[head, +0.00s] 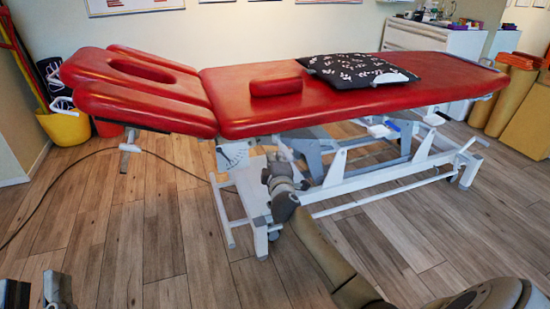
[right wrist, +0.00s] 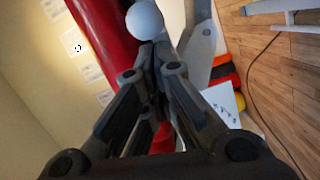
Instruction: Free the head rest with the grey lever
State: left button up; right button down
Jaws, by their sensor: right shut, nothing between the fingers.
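I cannot tell whether the fingertips touch the knob. In the head view my right gripper (head: 280,158) is under the couch's near edge, right of the head rest, and its wrist partly hides it. It is shut and empty. My left gripper (head: 36,292) is at the bottom left, its fingers apart, away from the couch.
The white couch frame (head: 365,188) stands close around my right arm. A small red cushion (head: 276,86) and a black patterned pillow (head: 355,68) lie on top. A dark cable (head: 60,198) crosses the floor. A yellow bucket (head: 66,126) stands at left. The front floor is clear.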

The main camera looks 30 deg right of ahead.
aim_at(292, 156)
jog(key=d+n+y+p, duration=0.1)
jog(key=y, duration=0.1)
jog(key=s+d+n+t+y+p, duration=0.1)
jog(key=d+n+y+p, duration=0.1)
jog(key=s+d+n+y+p, duration=0.1)
jog(key=y+p, duration=0.1)
jog(key=shift+d+n+t, duration=0.3)
jog(key=shift+d+t, duration=0.1)
pick_arm(q)
jog(key=s+a+f+g+y, duration=0.2)
jog(key=f+g, duration=0.4)
jog(key=f, duration=0.3)
jog(key=s+a+f+g+y, duration=0.2)
jog(key=f+g, duration=0.4)
jog(key=f, duration=0.4)
jog(key=shift+s, duration=0.15)
pick_arm(e)
jog(key=shift+d+r+n+y, duration=0.1)
jog(key=shift+d+n+y, duration=0.5)
jog(key=shift+d, duration=0.7)
jog(key=shift+d+n+y, duration=0.3)
jog(key=shift+d+y, duration=0.6)
jog(key=shift+d, duration=0.35)
jog(key=shift+d+r, duration=0.1)
jog(key=shift+d, duration=0.05)
pick_arm(q)
jog(key=shift+f, duration=0.1)
